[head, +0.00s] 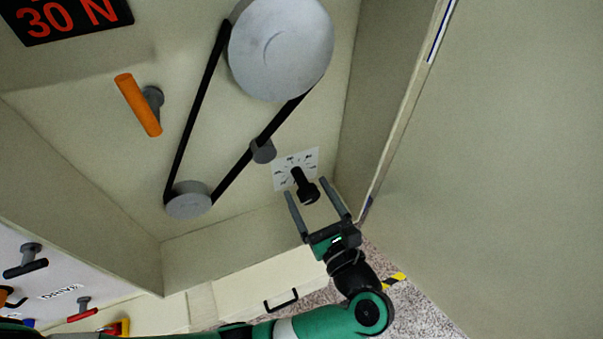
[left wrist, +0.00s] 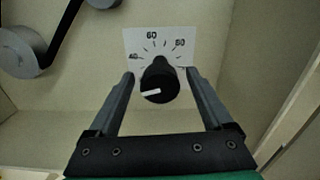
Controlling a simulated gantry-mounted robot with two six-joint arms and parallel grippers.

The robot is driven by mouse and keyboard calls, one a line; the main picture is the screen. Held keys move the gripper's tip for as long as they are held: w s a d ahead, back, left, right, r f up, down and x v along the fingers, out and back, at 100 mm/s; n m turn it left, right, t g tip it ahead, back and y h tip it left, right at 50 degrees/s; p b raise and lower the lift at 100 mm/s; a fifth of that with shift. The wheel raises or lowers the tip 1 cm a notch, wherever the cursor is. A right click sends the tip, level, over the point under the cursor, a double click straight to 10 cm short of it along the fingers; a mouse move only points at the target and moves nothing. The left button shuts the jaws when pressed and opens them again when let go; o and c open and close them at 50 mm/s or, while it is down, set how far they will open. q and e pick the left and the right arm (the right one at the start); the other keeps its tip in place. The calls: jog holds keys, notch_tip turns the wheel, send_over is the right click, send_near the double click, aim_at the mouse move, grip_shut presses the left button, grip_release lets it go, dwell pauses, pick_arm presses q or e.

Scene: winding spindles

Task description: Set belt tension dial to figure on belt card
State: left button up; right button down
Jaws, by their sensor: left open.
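The belt tension dial is a black knob (head: 306,192) on a white scale plate (head: 281,178) on the back panel. In the left wrist view the knob (left wrist: 160,82) has a white mark pointing left and slightly down, below the 40. The plate (left wrist: 135,42) shows 40 at left, 60 at top and a blurred figure at right. My left gripper (head: 307,187) is open, with its fingertips on either side of the knob; contact cannot be told. A black sign (head: 66,14) at the top left, cut by the frame edge, reads 30 N in red. My right gripper is not in view.
A black belt (head: 196,110) runs around a large grey pulley (head: 280,50) and a small one (head: 188,200), past a small roller (head: 263,151). An orange handle (head: 138,104) juts out at left. Cabinet walls and an open door (head: 500,150) flank the dial.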

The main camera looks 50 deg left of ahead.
pick_arm(q)
jog(key=x, duration=0.4)
jog(key=shift+a+p, duration=0.1)
jog(key=shift+p, duration=0.2)
grip_shut()
